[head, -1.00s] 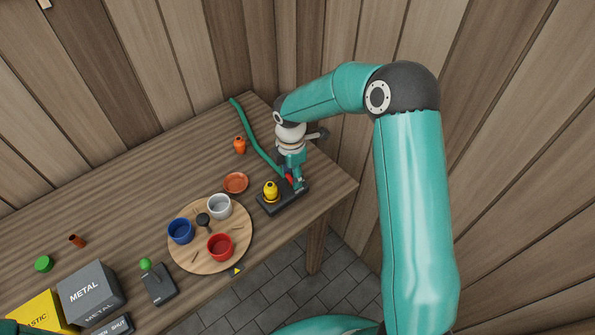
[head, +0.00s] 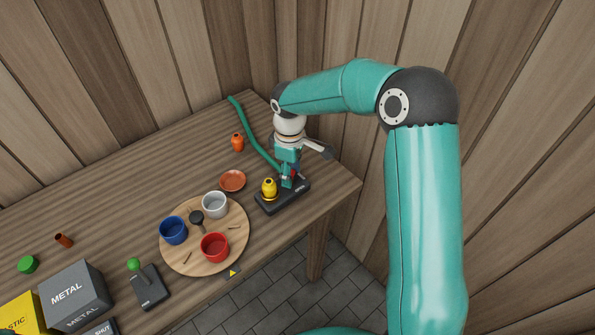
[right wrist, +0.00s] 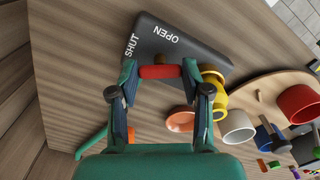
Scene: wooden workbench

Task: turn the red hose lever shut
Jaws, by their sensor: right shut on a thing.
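The red hose lever (right wrist: 159,72) lies between the fingertips of my right gripper (right wrist: 160,76) in the right wrist view, and the gripper is shut on it. In the head view my right gripper (head: 288,180) hides most of the lever. The lever stands on a dark base plate (right wrist: 190,45) marked OPEN and SHUT, at the bench's right end. A yellow fitting (head: 269,188) stands at the plate's left end. The green hose (head: 252,138) runs back along the bench from the plate. My left gripper is not in view.
A round wooden board (head: 204,262) with blue, white and red cups lies left of the plate. A green-knobbed lever (head: 150,290) and a METAL box (head: 75,290) are further left.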

